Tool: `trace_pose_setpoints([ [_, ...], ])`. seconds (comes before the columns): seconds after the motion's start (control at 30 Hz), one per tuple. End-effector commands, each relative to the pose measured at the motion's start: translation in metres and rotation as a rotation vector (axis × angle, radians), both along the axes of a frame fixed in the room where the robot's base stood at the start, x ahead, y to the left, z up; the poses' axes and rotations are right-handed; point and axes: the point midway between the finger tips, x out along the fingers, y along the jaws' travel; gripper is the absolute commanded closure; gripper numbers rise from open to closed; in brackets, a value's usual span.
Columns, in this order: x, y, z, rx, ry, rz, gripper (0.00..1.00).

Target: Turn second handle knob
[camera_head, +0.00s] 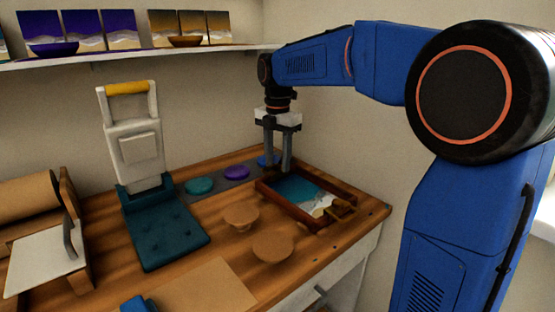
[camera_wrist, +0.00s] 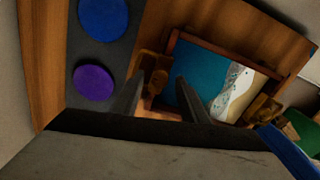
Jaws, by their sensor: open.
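A wooden tray (camera_head: 285,209) with a teal, white and sand-coloured resin picture (camera_head: 296,188) lies at the right of the workbench. In the wrist view the tray (camera_wrist: 215,52) has a brown handle knob (camera_wrist: 155,68) at its left end and another handle knob (camera_wrist: 263,108) at its right end. The right-end knob also shows in the head view (camera_head: 341,208). My gripper (camera_head: 278,168) points down over the tray's far end. Its fingers (camera_wrist: 160,80) are open, with the left-end knob appearing between them. I cannot tell whether they touch it. That knob is hidden in the head view.
Teal (camera_head: 199,186), purple (camera_head: 236,172) and blue (camera_head: 267,160) discs lie on a dark strip beside the tray. Two round wooden pieces (camera_head: 272,248) stand in front. A white press with a yellow handle (camera_head: 128,88) and teal base stands left. The wall is close behind.

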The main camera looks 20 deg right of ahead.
Motion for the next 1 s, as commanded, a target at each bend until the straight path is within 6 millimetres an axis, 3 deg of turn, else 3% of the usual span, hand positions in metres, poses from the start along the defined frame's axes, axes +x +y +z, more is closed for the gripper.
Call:
trace_pose_setpoints([
  [0.17, 0.0001, 0.0001, 0.0001, 0.000, 0.000, 0.000, 0.60],
  [0.33, 0.0001, 0.0001, 0.0002, 0.000, 0.000, 0.000, 1.00],
  [0.67, 0.0001, 0.0001, 0.0003, 0.000, 0.000, -0.029, 1.00],
  [1.0, 0.0001, 0.0002, 0.0003, -0.001, 0.001, -0.235, 1.00],
])
